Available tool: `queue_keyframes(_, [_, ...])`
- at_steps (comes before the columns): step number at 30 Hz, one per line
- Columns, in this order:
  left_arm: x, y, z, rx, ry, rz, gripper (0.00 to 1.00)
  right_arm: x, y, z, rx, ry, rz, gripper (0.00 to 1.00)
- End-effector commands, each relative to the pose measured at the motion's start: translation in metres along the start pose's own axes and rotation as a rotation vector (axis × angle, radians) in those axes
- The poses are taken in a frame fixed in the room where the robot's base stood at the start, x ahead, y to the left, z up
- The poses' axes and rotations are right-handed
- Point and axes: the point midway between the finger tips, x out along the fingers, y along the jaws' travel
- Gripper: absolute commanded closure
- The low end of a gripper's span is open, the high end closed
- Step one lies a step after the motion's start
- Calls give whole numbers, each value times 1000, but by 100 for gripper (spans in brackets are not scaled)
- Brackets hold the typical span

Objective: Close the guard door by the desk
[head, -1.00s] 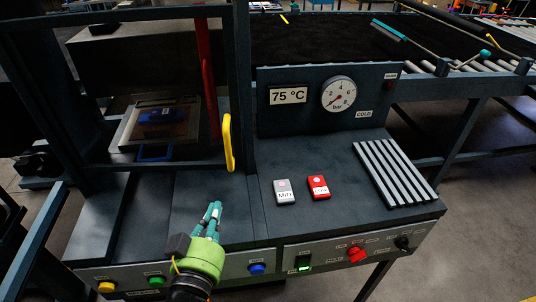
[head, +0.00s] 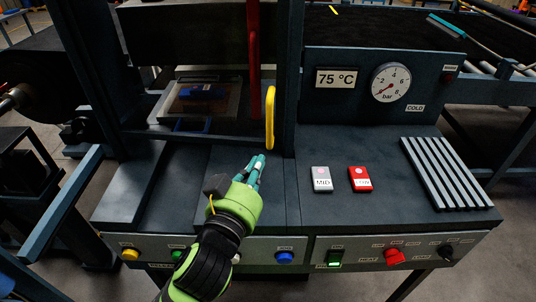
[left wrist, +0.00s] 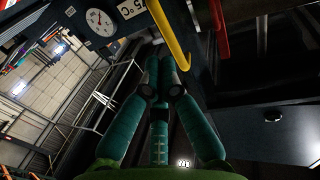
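The guard door shows mainly by its upright yellow handle (head: 270,117), beside the dark right post (head: 290,75) of the press. I cannot make out the door's panel or how far it stands open. The handle also shows in the left wrist view (left wrist: 168,32). My left gripper (head: 256,168) is over the desk, just below and left of the handle's lower end. Its teal fingers are drawn together with nothing between them, and they look apart from the handle. The left wrist view shows the fingertips (left wrist: 160,68) close together below the handle. My right gripper is in neither view.
A red upright bar (head: 254,60) stands behind the handle. A framed plate (head: 200,100) lies inside the press. Grey (head: 321,180) and red (head: 360,179) blocks and a slatted rack (head: 446,174) are on the desk to the right. Buttons line the front panel (head: 300,250).

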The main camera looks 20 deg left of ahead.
Motion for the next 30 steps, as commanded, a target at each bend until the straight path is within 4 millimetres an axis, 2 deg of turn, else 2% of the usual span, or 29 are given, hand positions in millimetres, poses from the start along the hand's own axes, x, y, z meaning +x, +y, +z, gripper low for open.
queue_keyframes(1, [5, 0, 4, 3, 7, 1, 100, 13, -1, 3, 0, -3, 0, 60])
queue_keyframes(2, [8, 1, 4, 4, 7, 3, 100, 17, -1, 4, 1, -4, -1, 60])
queue_keyframes(6, [34, 0, -1, 6, 2, 1, 100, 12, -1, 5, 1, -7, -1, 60])
queue_keyframes(12, [61, 0, -3, 5, -2, 1, 100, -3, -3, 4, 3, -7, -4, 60])
queue_keyframes(18, [72, 0, -1, 4, -2, 2, 100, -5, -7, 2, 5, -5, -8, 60])
queue_keyframes(30, [76, 0, 0, 1, 0, -7, 100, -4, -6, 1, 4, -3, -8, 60])
